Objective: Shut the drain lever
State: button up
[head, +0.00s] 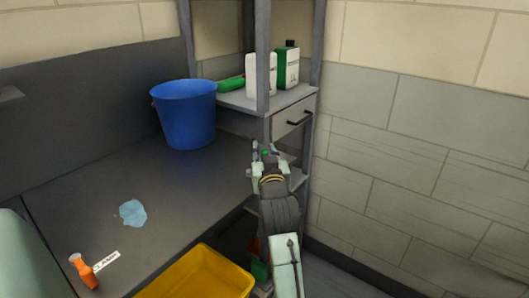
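An orange lever-like handle (84,271) stands at the near left of the grey worktop, tilted, with a small white label (106,261) beside it. The label's lettering is small and seems to read "CLAMP". No lever marked as a drain can be made out. My gripper (266,149) is at the middle right, in front of the shelf unit and far from the orange handle. Its fingers look apart, and nothing is seen held between them.
A blue bucket (187,115) stands at the back of the worktop (75,195). A light-blue puddle (132,213) lies on it. A yellow bin (202,276) is at the front. Shelves hold a white container (261,75) and a green-and-white one (287,67), above a drawer (291,118).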

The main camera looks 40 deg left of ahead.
jog(key=shift+o, duration=0.7)
jog(key=shift+d, duration=0.1)
jog(key=v, duration=1.2)
